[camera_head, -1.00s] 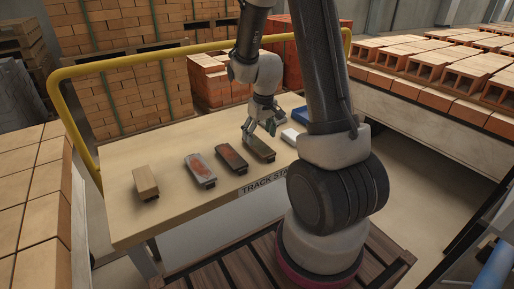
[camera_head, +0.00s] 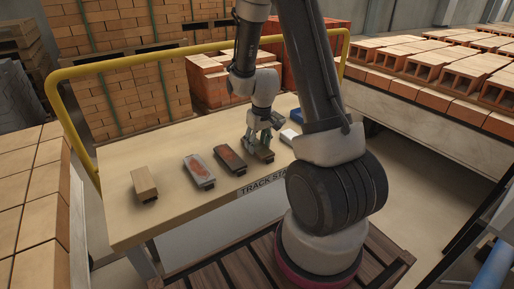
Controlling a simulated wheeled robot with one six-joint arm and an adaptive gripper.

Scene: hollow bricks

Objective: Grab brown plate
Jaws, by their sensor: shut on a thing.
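The brown plate (camera_head: 264,155) lies on the table near its front edge, in a row of similar plates. My gripper (camera_head: 260,143) reaches down over it from above and is shut on it. The fingers hide much of the plate's upper part. It appears to be still at table level; I cannot tell whether it is lifted.
Left of it lie a dark rusty plate (camera_head: 230,158), a grey-red plate (camera_head: 199,170) and a tan block (camera_head: 145,183). A white piece (camera_head: 288,136) and a blue one (camera_head: 297,116) are to the right. A yellow rail (camera_head: 150,55) borders the table (camera_head: 120,220).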

